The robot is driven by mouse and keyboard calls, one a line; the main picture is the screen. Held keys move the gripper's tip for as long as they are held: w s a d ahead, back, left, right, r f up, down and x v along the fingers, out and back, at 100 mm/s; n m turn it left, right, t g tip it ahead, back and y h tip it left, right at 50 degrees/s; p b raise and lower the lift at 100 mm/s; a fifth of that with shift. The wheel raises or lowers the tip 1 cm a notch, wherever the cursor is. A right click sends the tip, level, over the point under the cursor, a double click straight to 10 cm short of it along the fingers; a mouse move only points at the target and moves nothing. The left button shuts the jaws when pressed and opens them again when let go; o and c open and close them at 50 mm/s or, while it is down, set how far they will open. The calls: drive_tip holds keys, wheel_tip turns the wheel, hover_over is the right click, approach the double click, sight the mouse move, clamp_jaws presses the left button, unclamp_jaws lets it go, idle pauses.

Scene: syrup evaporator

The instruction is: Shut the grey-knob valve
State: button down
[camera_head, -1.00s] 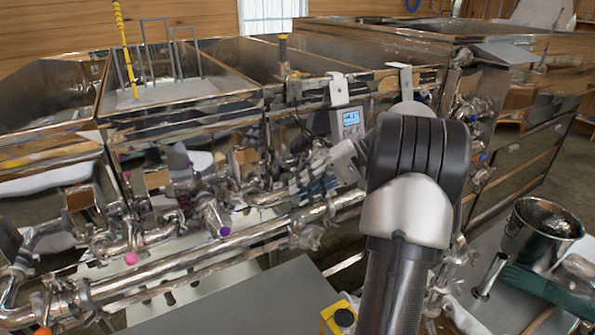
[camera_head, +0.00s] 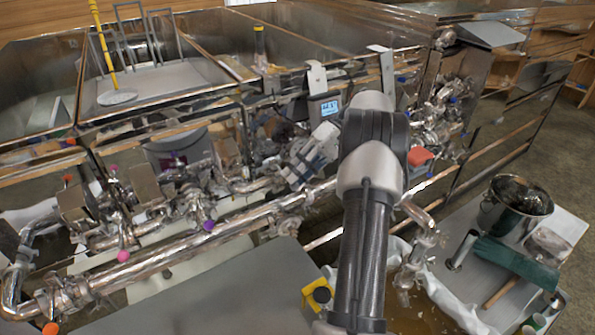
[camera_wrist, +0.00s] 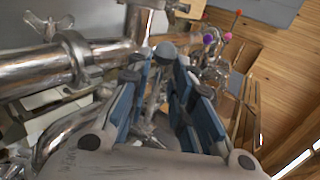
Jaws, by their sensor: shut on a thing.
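In the wrist view, the grey knob (camera_wrist: 165,50) sits at the tips of my gripper (camera_wrist: 164,66), between the two blue-padded fingers. The fingers are closed in on the grey-knob valve's handle, and a thin metal stem shows between them below the knob. In the head view my gripper (camera_head: 308,158) reaches in to the pipework at the front of the evaporator, below the small display. There the grey knob is hidden by the fingers and my arm.
Purple (camera_head: 208,226) and pink (camera_head: 123,255) knobs are on valves to the left. A long steel pipe (camera_head: 170,255) runs below my gripper. A small display box (camera_head: 328,107) hangs just above. A steel bucket (camera_head: 515,208) stands on the right-hand table.

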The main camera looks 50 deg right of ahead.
drive_tip(key=c, duration=1.4)
unclamp_jaws()
drive_tip(key=shift+f, duration=0.1)
